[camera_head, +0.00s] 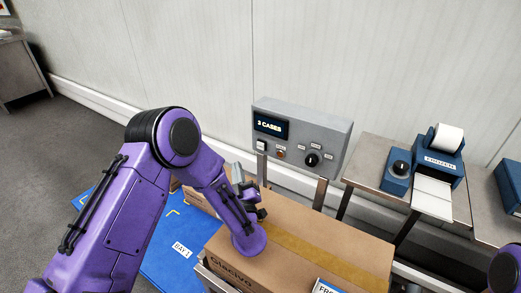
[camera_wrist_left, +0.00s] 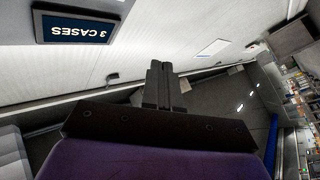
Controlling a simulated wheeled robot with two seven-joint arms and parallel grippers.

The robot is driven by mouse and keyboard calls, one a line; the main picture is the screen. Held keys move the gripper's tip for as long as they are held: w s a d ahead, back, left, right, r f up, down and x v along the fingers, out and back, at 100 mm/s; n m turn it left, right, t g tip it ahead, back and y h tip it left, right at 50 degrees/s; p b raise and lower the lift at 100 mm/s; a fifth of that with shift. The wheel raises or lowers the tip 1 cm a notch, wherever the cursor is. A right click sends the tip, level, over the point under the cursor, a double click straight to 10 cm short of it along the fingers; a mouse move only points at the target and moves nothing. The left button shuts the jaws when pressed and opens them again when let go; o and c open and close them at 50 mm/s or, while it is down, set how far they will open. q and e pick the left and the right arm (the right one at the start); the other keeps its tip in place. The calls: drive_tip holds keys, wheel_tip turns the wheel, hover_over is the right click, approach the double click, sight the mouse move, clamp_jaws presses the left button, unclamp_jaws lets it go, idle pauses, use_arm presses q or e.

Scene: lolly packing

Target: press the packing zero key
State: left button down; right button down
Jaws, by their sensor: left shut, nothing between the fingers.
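The grey control panel (camera_head: 335,137) on posts shows a lit display (camera_head: 271,126) reading "3 CASES". Below the display are a pale square key (camera_head: 261,145), a small reddish button (camera_head: 281,153) and a black knob (camera_head: 312,160); their labels are too small to read. My left gripper (camera_head: 258,202) is below and in front of the panel's left end, apart from the keys. In the left wrist view its fingers (camera_wrist_left: 158,72) are shut and empty, and the display (camera_wrist_left: 80,28) shows at upper left. The keys are not visible there. My right gripper is out of view.
A taped cardboard box (camera_head: 330,240) lies below the panel, close to my left wrist. A blue floor mat (camera_head: 165,258) marked "BAY 1" is left of it. A metal table (camera_head: 375,155) at right holds a blue label printer (camera_head: 440,155) and a small blue knob unit (camera_head: 398,175).

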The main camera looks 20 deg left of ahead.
sight(261, 146)
use_arm(q)
drive_tip(key=shift+d+r, duration=0.1)
drive_tip(key=shift+d, duration=0.05)
drive_tip(key=w+d+b, duration=0.1)
drive_tip(key=w+b, duration=0.2)
drive_tip(key=w, duration=0.5)
drive_tip(key=shift+w+d, duration=0.15)
drive_tip(key=shift+w, duration=0.25)
drive_tip(key=shift+w, duration=0.1)
idle(1.6)
drive_tip(key=shift+w, duration=0.3)
